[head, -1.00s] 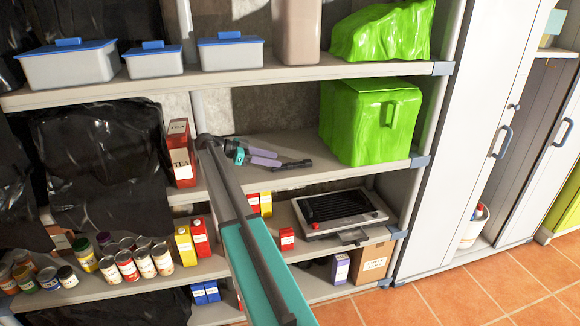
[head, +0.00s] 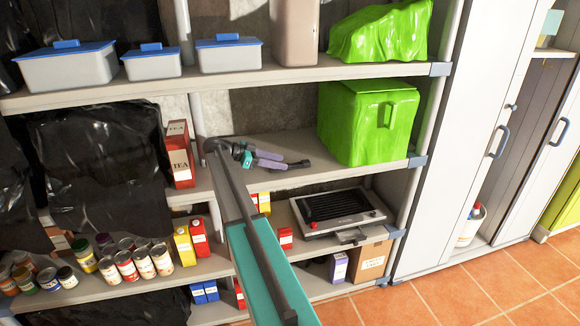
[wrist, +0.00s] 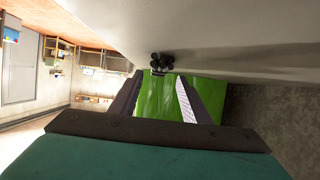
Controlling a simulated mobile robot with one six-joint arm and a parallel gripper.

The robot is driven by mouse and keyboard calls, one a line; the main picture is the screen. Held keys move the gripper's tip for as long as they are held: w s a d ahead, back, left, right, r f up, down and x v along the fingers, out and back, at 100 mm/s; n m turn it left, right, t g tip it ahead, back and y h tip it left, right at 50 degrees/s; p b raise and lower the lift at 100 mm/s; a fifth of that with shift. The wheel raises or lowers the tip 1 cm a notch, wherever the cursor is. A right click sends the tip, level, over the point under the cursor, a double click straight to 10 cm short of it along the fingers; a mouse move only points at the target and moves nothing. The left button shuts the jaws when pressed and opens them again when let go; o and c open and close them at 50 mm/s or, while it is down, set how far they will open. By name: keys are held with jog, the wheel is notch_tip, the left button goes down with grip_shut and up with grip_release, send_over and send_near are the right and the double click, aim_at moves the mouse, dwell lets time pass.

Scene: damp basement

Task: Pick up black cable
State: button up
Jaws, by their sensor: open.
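The black cable (head: 300,164) appears as a small dark bundle on the middle shelf, left of the bright green box; its shape is hard to make out. In the wrist view the dark lumpy bundle (wrist: 160,61) sits against the pale shelf surface, ahead of my fingertips and near the gap between them. My gripper (head: 283,161) reaches in over the middle shelf with its purple fingers pointing right at the bundle. The wrist view shows the fingers of my gripper (wrist: 160,82) apart, with nothing held between them. I cannot tell whether a finger touches the bundle.
The green box (head: 368,122) stands right of the bundle and fills the background between my fingers. A red tea box (head: 180,155) stands left of my gripper. The upper shelf (head: 300,76) runs above. A black grill (head: 342,208) sits on the shelf below.

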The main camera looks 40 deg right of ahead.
aim_at(290, 164)
jog(key=p+x, duration=0.1)
jog(key=x, duration=0.2)
jog(key=shift+s+r, duration=0.1)
jog(key=shift+s, duration=0.05)
jog(key=shift+s+d+f, duration=0.2)
jog(key=shift+d+f, duration=0.1)
jog(key=shift+d, duration=0.1)
grip_shut()
